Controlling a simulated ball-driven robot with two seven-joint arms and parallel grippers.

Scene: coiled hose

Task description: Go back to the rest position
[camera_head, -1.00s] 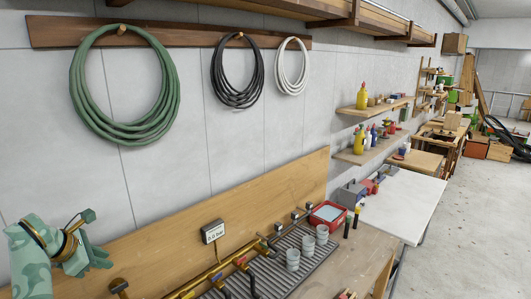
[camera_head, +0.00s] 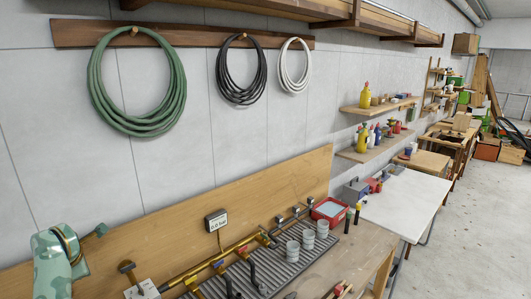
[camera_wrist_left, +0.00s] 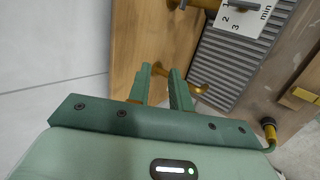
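My left arm (camera_head: 58,258) shows at the lower left of the head view, in front of the wooden backboard; its fingertips are hard to make out there. In the left wrist view my left gripper (camera_wrist_left: 162,78) has its two green fingers apart, with bare wood showing between them and nothing held. A brass-coloured fitting shows just beyond the fingertips; I see no grip on it. My right gripper is not in view. A green coiled hose (camera_head: 95,85) hangs on a wall peg, with a black coil (camera_head: 220,70) and a white coil (camera_head: 282,68) to its right.
The bench below has a wooden backboard (camera_head: 180,228), brass pipe with valves (camera_head: 235,246), a ribbed grey drain mat (camera_head: 268,279), several cups and a red tub (camera_head: 329,211). A small gauge (camera_head: 216,221) is on the backboard.

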